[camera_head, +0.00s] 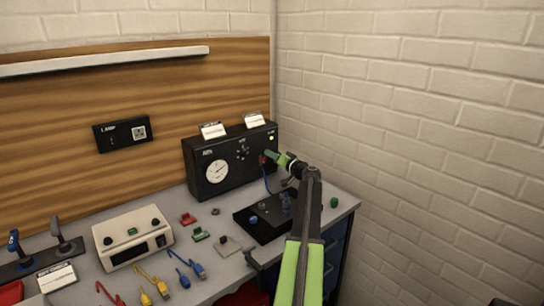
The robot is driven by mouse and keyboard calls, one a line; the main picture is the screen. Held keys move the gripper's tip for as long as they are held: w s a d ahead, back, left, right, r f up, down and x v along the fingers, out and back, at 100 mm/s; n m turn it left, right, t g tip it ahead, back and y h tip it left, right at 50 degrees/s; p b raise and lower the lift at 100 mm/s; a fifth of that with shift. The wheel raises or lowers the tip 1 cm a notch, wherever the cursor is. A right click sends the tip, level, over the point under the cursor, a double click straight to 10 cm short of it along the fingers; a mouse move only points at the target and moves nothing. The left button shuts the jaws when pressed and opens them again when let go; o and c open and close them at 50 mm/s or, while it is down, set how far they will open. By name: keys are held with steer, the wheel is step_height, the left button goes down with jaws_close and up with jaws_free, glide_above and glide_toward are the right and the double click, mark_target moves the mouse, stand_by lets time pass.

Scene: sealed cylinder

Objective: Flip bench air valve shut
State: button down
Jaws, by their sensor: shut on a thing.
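A black box (232,178) with a round white gauge (216,172) stands upright at the back of the bench. A small red part (262,160), which looks like the air valve's handle, shows low on the right of its front face. My green-tipped gripper (271,156) reaches up to it from the right and is shut on it. The fingertips cover part of the handle, and its exact angle is too small to tell. A blue hose (268,182) hangs below the handle toward the bench.
A cream instrument (132,237), coloured leads (158,284) and small red and green parts lie to the left. A brick wall (420,130) closes off the right side.

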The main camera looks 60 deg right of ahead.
steer(key=shift+s+d+f+m+b, duration=0.1)
steer(key=shift+d+f+m+b, duration=0.35)
steer(key=shift+m, duration=1.25)
steer(key=shift+s+d+f+m+b, duration=0.1)
steer(key=shift+f+m+b, duration=0.6)
steer(key=shift+m, duration=1)
steer(key=shift+s+d+f+m+b, duration=0.1)
steer(key=shift+d+f+m+b, duration=0.35)
steer(key=shift+m, duration=1.25)
steer(key=shift+a+f, duration=0.15)
steer(key=shift+a, duration=0.1)
steer(key=c, duration=1.4)
jaws_free()
steer(key=shift+c, duration=0.2)
